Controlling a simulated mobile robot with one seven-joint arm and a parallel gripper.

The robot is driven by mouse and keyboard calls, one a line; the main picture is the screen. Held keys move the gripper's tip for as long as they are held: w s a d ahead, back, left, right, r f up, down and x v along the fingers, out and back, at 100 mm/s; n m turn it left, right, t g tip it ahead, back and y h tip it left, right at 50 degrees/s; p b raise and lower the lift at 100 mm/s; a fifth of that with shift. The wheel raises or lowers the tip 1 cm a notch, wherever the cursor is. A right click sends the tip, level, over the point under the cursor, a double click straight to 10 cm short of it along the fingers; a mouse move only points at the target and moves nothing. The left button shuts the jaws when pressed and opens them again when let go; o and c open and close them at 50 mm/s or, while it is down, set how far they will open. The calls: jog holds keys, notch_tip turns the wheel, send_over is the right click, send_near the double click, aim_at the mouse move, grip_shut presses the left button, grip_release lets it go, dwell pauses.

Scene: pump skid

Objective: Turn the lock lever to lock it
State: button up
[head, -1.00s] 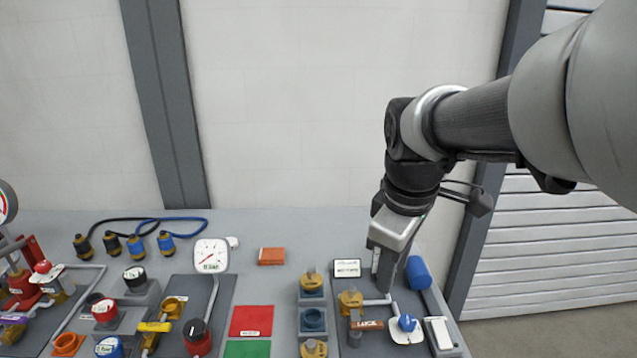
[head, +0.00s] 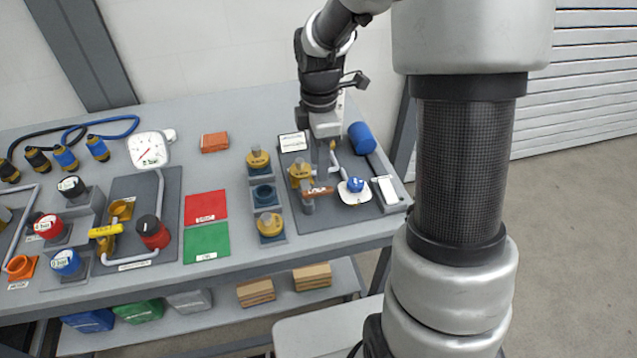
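A short brown lever (head: 318,190) with a white label lies roughly level across a small post, on the dark panel (head: 363,218) at the bench's right end. It appears to be the lock lever; its label is too small to read. A brass valve (head: 300,172) stands just behind and left of it. A blue knob on a white disc (head: 355,185) is to its right. My gripper (head: 325,163) points down just behind and above the lever. Its fingers are small and partly lost against the panel, so I cannot tell their opening or any contact.
A small sign (head: 293,141) stands behind the valve, and a blue cylinder (head: 362,137) lies behind the disc. A white block (head: 385,189) is at the panel's right edge. Yellow-capped fittings (head: 269,225) stand to the left. Red (head: 206,207) and green (head: 207,243) mats lie farther left.

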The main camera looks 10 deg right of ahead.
aim_at(319, 190)
notch_tip(319, 190, down, 8)
jog(key=shift+r, duration=0.15)
grip_shut()
